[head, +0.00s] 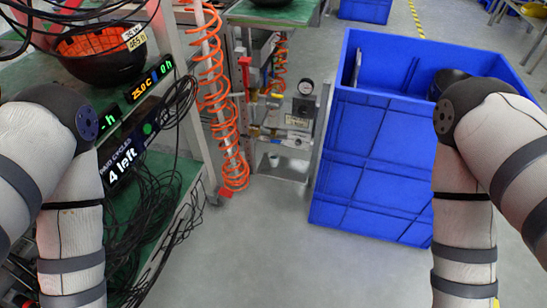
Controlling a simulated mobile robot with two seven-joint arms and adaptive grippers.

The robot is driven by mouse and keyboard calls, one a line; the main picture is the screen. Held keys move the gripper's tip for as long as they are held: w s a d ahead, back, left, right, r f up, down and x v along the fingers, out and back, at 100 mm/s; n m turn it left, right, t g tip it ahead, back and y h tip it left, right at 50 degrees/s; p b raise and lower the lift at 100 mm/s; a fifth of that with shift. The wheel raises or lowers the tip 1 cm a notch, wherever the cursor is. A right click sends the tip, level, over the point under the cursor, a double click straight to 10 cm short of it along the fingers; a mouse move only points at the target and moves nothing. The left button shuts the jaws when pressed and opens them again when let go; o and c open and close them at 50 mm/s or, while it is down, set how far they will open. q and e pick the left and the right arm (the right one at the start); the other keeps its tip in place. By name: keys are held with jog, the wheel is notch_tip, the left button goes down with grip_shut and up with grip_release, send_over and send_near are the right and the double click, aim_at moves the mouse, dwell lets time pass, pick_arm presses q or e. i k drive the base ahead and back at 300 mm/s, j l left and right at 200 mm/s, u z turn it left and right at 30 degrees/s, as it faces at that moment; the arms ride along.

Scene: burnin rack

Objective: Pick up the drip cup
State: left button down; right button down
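A small pale cup-like thing (274,160), which looks like the drip cup, stands low under the valves and pipes of the metal stand (318,135) in the middle of the view. It is small in the picture, so its inside cannot be made out. My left arm comes in at the left and my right arm at the right, both with forearms pointing down. Both grippers are below the picture's edge and out of sight.
A large blue crate (372,165) stands right of the metal stand. At left, a green-topped rack (30,75) holds a black-and-orange bowl (95,50), displays and tangled black cables (150,200). An orange coiled hose (212,70) hangs beside it. Grey floor (265,240) ahead is clear.

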aim_at(274, 156)
jog(key=i+z, duration=0.25)
jog(key=i, duration=0.3)
jog(key=i+j+z, duration=0.1)
jog(key=i+z, duration=0.15)
jog(key=i, duration=0.3)
